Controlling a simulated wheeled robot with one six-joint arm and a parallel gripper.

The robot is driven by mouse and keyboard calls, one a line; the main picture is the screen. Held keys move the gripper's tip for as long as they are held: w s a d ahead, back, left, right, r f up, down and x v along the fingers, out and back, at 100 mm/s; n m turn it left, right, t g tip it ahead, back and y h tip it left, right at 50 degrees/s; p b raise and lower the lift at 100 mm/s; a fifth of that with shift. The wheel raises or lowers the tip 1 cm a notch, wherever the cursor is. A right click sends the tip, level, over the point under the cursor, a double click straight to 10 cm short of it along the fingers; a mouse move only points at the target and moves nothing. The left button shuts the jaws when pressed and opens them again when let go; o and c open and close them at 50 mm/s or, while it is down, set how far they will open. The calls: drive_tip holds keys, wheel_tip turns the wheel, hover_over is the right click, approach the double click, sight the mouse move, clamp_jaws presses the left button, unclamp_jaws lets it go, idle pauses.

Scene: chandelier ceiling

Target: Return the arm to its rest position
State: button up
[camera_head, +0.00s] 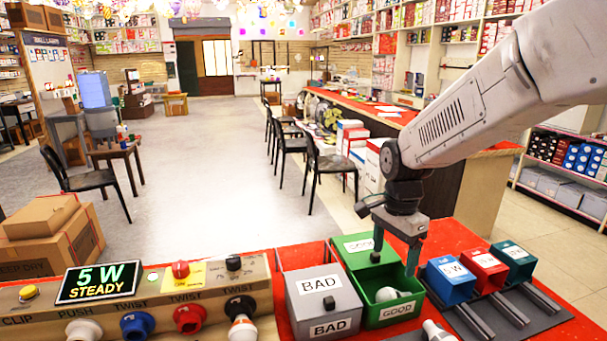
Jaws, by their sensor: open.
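My arm (470,110) reaches in from the upper right, and my gripper (394,264) points down above the green box marked GOOD (398,312). The two fingers are apart, with nothing seen between them. A white bulb (387,294) lies inside the green box, below the fingers. I cannot tell whether the fingertips are above the box rim or slightly inside it.
A grey BAD box (322,285) stands left of the green one. A test panel (140,320) with a lit "5 W STEADY" display (98,284) is at lower left. Blue (449,280), red (483,271) and teal (513,260) boxes stand right. Another bulb (436,330) shows at the bottom.

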drive_tip(key=s+d+r+n, duration=0.1)
drive_tip(key=s+r+n, duration=0.2)
drive_tip(key=s, duration=0.5)
drive_tip(key=s+d+r+n+t, duration=0.1)
drive_tip(key=s+r+n, duration=0.1)
drive_tip(key=s+n, duration=0.3)
drive_tip(key=s+d+r+n, duration=0.2)
drive_tip(key=s+n, duration=0.3)
drive_tip(key=s, duration=0.7)
drive_tip(key=shift+s+r+t, duration=0.4)
drive_tip(key=shift+r, duration=0.45)
